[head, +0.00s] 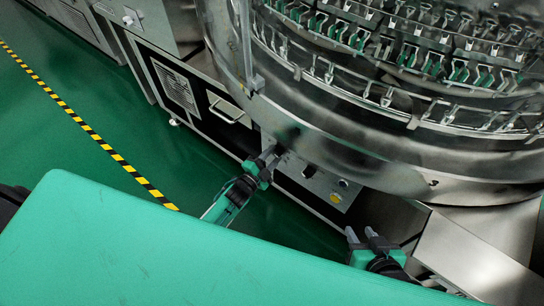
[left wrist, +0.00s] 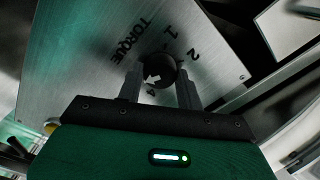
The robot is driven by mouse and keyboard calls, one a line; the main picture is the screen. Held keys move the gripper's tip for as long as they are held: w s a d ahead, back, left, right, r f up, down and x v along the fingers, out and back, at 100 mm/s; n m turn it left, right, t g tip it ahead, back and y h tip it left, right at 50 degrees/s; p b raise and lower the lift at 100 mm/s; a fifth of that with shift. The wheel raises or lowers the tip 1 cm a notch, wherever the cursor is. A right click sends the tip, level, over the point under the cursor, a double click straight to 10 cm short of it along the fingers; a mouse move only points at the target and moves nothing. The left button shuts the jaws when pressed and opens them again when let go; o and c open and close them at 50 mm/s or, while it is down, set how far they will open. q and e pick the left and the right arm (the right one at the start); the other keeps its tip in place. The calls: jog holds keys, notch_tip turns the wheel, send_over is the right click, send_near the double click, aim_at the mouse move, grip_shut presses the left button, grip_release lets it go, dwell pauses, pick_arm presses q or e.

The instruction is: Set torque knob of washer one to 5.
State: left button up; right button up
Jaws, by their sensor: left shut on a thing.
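The washer's steel control panel (head: 322,190) is below the round drum in the head view. In the left wrist view the black torque knob (left wrist: 158,68) sits on the panel beside the printed word TORQUE and the digits 1 and 2. A white pointer mark shows on the knob's lower part, near a digit that looks like 4; the exact setting cannot be told. My left gripper (head: 273,154) is at the panel's left end, its two fingers on either side of the knob, shut on it. My right gripper (head: 364,238) is open and empty, apart from the panel at its lower right.
A drawer-like handle (head: 226,110) is to the left. Green floor (head: 130,100) with striped tape is open at left.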

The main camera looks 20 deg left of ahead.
pick_arm(q)
jog(key=shift+m, duration=0.3)
pick_arm(e)
jog(key=shift+a, duration=0.1)
pick_arm(q)
jog(key=o, duration=1)
jog(key=shift+s, duration=0.1)
jog(key=p+v, duration=0.1)
jog(key=v, duration=1.2)
jog(key=shift+s, duration=0.3)
pick_arm(e)
jog(key=d, duration=0.1)
jog(key=s+d+g, duration=0.1)
jog(key=d+g+h, duration=0.1)
jog(key=shift+s+d+r, duration=0.1)
jog(key=shift+s, duration=0.15)
